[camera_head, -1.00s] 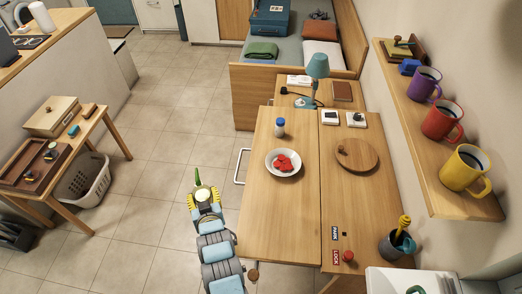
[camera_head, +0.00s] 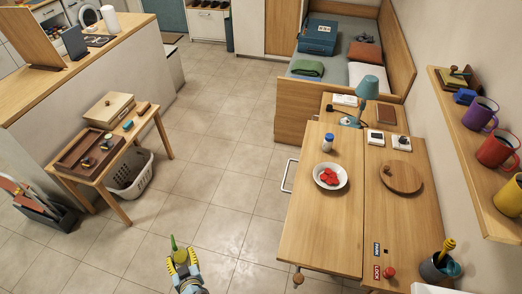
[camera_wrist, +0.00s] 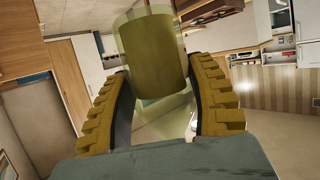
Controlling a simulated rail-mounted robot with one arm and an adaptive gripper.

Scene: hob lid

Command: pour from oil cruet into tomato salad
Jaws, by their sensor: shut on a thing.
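The tomato salad is red slices (camera_head: 329,177) in a white bowl (camera_head: 321,185) on the left half of the wooden table. My gripper (camera_head: 181,257) is low in the head view, over the floor to the left of the table and well apart from the bowl. It is shut on the oil cruet (camera_wrist: 150,60), a clear vessel with yellow-green oil, held between the two yellow ribbed fingers in the wrist view. In the head view the cruet's green tip (camera_head: 174,242) shows above the fingers. The rest of the cruet is mostly hidden there.
A white-and-blue shaker (camera_head: 327,142) stands behind the bowl. A round wooden board (camera_head: 401,177) lies to its right, and a blue lamp (camera_head: 366,92) is at the back. A side table (camera_head: 140,125) and laundry basket (camera_head: 130,178) stand left. The floor between is clear.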

